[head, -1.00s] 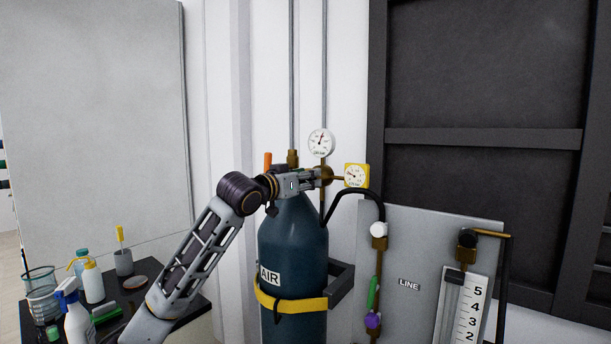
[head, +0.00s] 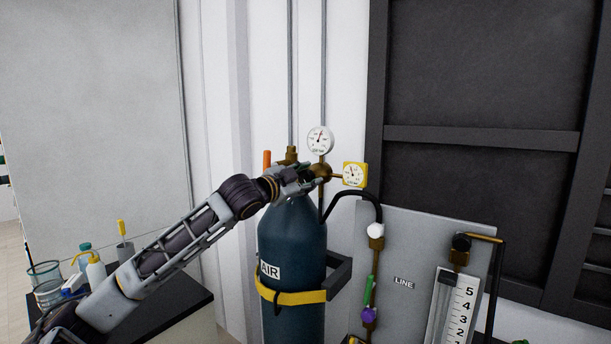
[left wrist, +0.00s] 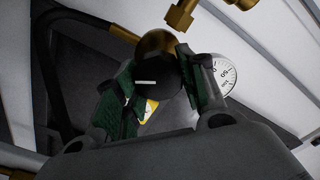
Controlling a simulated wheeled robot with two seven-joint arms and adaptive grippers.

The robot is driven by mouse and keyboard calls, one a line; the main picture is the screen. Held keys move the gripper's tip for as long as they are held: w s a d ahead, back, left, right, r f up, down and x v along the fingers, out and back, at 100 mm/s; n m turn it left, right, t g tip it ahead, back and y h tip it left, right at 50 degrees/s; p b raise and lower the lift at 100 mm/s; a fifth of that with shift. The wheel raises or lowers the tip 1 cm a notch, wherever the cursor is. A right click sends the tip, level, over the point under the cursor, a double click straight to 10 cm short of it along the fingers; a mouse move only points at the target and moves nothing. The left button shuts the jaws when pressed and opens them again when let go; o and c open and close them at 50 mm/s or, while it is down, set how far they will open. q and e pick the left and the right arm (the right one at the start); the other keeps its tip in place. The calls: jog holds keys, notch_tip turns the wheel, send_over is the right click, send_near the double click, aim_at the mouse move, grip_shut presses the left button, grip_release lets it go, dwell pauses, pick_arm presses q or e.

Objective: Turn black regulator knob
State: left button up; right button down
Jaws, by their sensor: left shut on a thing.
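The black regulator knob (left wrist: 158,76), with a short white mark on its face, sits between the green-padded fingers of my left gripper (left wrist: 160,88) in the left wrist view. The gripper is shut on it. In the head view my left gripper (head: 308,180) reaches the brass regulator (head: 322,172) above the dark blue AIR cylinder (head: 292,240), and the hand hides the knob. A white round gauge (head: 320,139) stands above the regulator and a yellow square gauge (head: 354,174) is to its right. My right gripper is not in view.
A black hose (head: 358,192) arches from the regulator to the grey LINE panel (head: 410,240) with its flowmeter (head: 456,305). A yellow strap (head: 290,298) holds the cylinder. Bottles and beakers stand on a dark bench (head: 185,305) at the lower left.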

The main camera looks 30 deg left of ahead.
pick_arm(q)
jog(key=shift+f+m, duration=0.1)
jog(key=shift+m, duration=0.2)
jog(key=o, duration=1)
jog(key=shift+s, duration=0.2)
